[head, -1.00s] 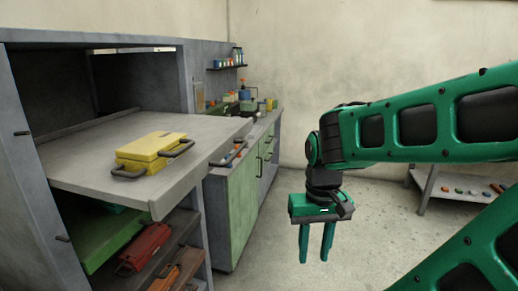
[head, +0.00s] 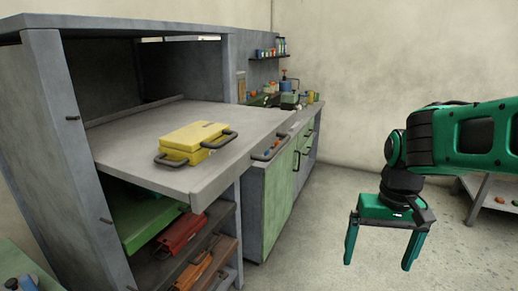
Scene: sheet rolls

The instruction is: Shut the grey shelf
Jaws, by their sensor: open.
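The grey shelf (head: 140,152) is pulled far out of the grey cabinet (head: 62,150), in the left half of the head view. A yellow case (head: 192,140) with dark handles lies on top of it. My gripper (head: 380,266) is on the right, over the floor, with its fingers pointing down. It is open and empty, well apart from the shelf's front edge (head: 245,164).
Below the shelf are a green shelf (head: 135,214), a red case (head: 180,236) and an orange case (head: 195,272). A counter with green doors (head: 280,180) and small items stands behind. A low rack (head: 478,195) is at the right. Floor between my gripper and the cabinet is clear.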

